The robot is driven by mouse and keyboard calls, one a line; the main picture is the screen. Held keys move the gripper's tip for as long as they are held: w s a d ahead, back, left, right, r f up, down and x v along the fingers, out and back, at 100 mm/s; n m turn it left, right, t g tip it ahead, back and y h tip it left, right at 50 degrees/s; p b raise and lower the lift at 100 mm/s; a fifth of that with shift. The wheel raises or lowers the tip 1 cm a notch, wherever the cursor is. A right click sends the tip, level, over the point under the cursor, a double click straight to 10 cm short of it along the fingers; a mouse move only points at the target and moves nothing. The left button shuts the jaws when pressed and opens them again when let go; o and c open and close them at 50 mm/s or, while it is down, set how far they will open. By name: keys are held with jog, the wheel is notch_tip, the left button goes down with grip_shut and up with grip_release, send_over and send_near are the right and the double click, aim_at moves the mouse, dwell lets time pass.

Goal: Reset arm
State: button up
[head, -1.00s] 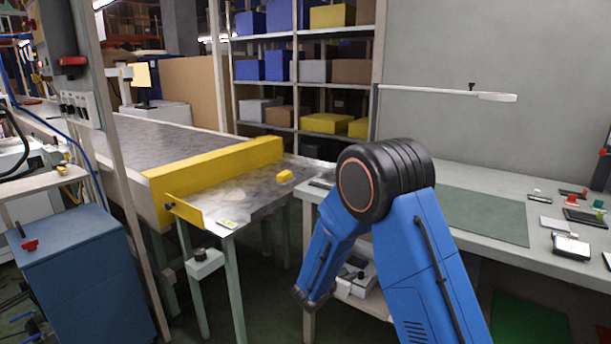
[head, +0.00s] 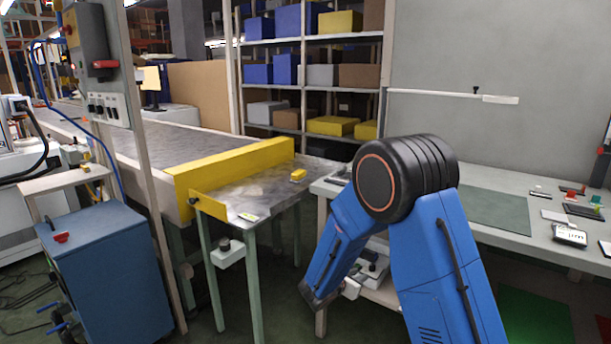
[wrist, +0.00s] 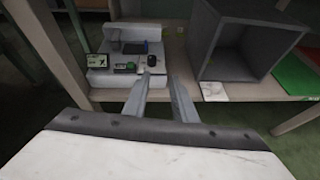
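My arm (head: 440,265) is folded in the head view, with its black elbow joint up in front of the workbench (head: 335,187) and its forearm pointing down toward the bench's lower shelf. My gripper (wrist: 159,86) shows in the wrist view with its two grey fingers apart and nothing between them. Its fingertips point toward a white device (wrist: 125,75) with small screens on a shelf. I cannot tell the exact distance to it. In the head view the fingers cannot be made out.
A grey open box (wrist: 240,50) stands right of the fingers. In the head view, a conveyor (head: 155,142) ends at a yellow barrier (head: 235,163) beside a metal table (head: 270,195). A blue cabinet (head: 115,265) stands at left. Floor shows between cabinet and bench.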

jog(key=s+d+r+m+g, duration=0.3)
jog(key=s+d+r+m, duration=0.45)
jog(key=s, duration=0.35)
jog(key=s+d+r+m+g, duration=0.4)
jog(key=s+d+r+m, duration=0.4)
jog(key=s, duration=0.3)
jog(key=s+a+r+m+y, duration=0.1)
jog(key=s+m+y, duration=0.2)
jog(key=s, duration=0.5)
jog(key=s+a+r+m+t+y, duration=0.1)
jog(key=s+m, duration=0.3)
jog(key=s, duration=0.4)
jog(key=s+a+r+m+y, duration=0.2)
jog(key=s+r+m+y, duration=0.1)
jog(key=s, duration=0.5)
jog(key=shift+s+a+r+m+t+y, duration=0.2)
jog(key=shift+a+m+t+y, duration=0.15)
jog(key=shift+m+y, duration=0.5)
